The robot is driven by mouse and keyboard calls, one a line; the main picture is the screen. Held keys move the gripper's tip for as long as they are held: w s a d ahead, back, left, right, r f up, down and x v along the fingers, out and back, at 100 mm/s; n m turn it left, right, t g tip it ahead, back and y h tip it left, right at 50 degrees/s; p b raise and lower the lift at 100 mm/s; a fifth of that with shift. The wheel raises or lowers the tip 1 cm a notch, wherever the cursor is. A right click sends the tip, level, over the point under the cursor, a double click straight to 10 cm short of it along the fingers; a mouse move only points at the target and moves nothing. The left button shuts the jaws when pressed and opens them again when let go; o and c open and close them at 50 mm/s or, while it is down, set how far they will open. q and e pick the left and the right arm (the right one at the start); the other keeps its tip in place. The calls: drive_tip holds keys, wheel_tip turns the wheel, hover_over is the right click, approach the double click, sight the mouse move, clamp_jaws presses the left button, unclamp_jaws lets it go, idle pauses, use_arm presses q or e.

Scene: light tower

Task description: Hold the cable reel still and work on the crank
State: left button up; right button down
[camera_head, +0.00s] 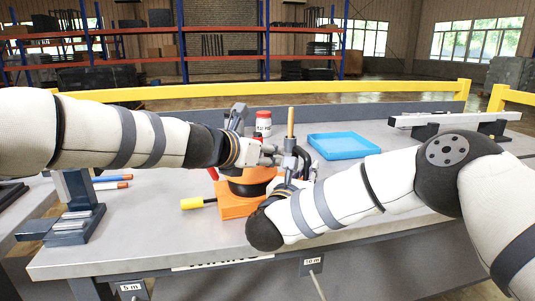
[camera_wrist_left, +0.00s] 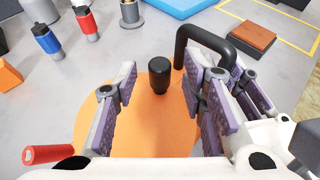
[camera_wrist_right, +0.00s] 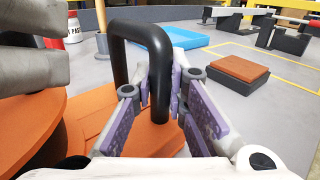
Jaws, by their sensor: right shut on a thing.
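The cable reel (camera_head: 238,208) stands on the grey bench, orange with a black drum, partly hidden behind my arms. In the left wrist view its orange disc (camera_wrist_left: 140,128) carries the black crank knob (camera_wrist_left: 159,75). My left gripper (camera_wrist_left: 162,82) is open, with a finger on either side of the knob and gaps visible. A black bent handle (camera_wrist_right: 123,60) rises from the reel's orange base (camera_wrist_right: 150,139). My right gripper (camera_wrist_right: 160,88) is shut on an upright leg of this handle. In the head view, both grippers are close together above the reel.
A blue tray (camera_head: 342,146) lies behind the reel. A red-and-white canister (camera_head: 263,124) and a wooden rod (camera_head: 290,122) stand close behind it. A yellow-ended lever (camera_head: 195,203) sticks out left. A brown-topped block (camera_wrist_right: 240,69) lies to the right.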

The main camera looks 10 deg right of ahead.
use_arm(q)
drive_tip(key=shift+w+d+f, duration=0.3)
drive_tip(key=shift+w, duration=0.2)
drive_tip(key=shift+w+d+f, duration=0.1)
drive_tip(key=shift+w+d, duration=0.2)
drive_tip(key=shift+d, duration=0.1)
clamp_jaws()
drive_tip(key=shift+w+n+t+y, duration=0.25)
drive_tip(key=shift+n+t+y, duration=0.35)
drive_tip(key=shift+n+y, duration=0.2)
drive_tip(key=shift+w+a+n+t+y, duration=0.2)
drive_tip(key=shift+a+n+t+y, duration=0.1)
drive_tip(key=shift+n+y, duration=0.15)
unclamp_jaws()
